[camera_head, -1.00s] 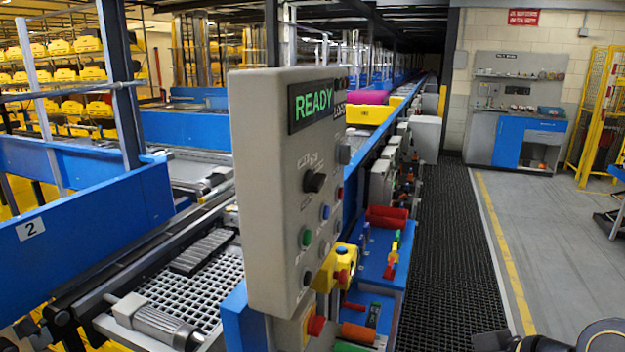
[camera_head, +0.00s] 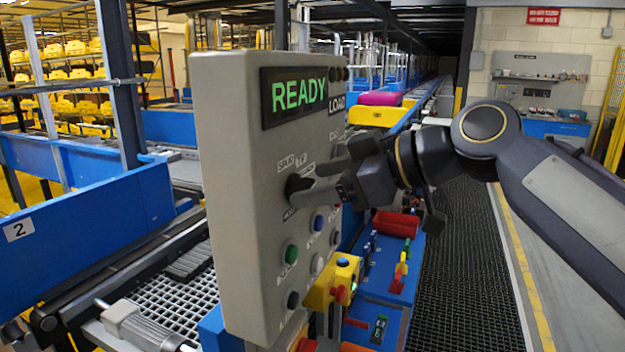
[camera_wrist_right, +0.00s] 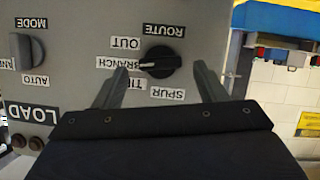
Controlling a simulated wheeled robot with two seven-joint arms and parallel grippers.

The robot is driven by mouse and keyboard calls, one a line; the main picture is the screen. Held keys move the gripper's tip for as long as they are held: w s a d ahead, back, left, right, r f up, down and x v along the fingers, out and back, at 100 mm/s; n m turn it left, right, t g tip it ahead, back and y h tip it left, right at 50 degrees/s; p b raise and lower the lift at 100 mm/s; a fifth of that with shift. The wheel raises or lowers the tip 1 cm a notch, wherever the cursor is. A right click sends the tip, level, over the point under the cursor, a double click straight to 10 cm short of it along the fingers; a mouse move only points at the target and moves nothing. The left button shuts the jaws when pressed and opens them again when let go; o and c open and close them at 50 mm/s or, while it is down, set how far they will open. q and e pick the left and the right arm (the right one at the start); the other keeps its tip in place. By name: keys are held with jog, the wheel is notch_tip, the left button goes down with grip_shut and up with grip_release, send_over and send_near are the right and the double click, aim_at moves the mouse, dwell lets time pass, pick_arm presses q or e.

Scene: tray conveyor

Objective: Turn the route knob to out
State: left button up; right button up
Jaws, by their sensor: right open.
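The route knob (camera_wrist_right: 160,62) is a round black knob on the grey control panel (camera_head: 230,130). In the right wrist view the picture is upside down; the knob's white pointer line aims at the BRANCH label (camera_wrist_right: 122,62). The OUT label (camera_wrist_right: 125,43) is beside BRANCH, on the side of the ROUTE label (camera_wrist_right: 163,30). My right gripper (camera_wrist_right: 160,68) is open, one finger on each side of the knob, with a gap visible on both sides. In the head view my right gripper (camera_head: 305,188) is at the panel face and largely hides the knob. My left gripper is out of view.
The panel's display (camera_head: 295,95) reads READY. The mode knob (camera_wrist_right: 27,50) is beside the route knob. Below are a green button (camera_head: 291,253) and a yellow box with a red button (camera_head: 338,293). A blue bench (camera_head: 385,300) with coloured parts stands to the right.

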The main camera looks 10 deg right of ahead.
jog(key=shift+x, duration=0.8)
jog(key=c, duration=1)
jog(key=shift+m, duration=0.3)
jog(key=shift+w+d+m+g+y+p, duration=0.1)
jog(key=shift+m+g+y+p, duration=0.15)
jog(key=shift+m+g, duration=0.3)
jog(key=shift+w+d+m+g+y+p, duration=0.1)
jog(key=shift+m+g+y, duration=0.2)
jog(key=shift+m, duration=0.35)
jog(key=shift+w+m+g+y, duration=0.15)
jog(key=shift+m+g+y, duration=0.5)
jog(key=shift+m, duration=0.55)
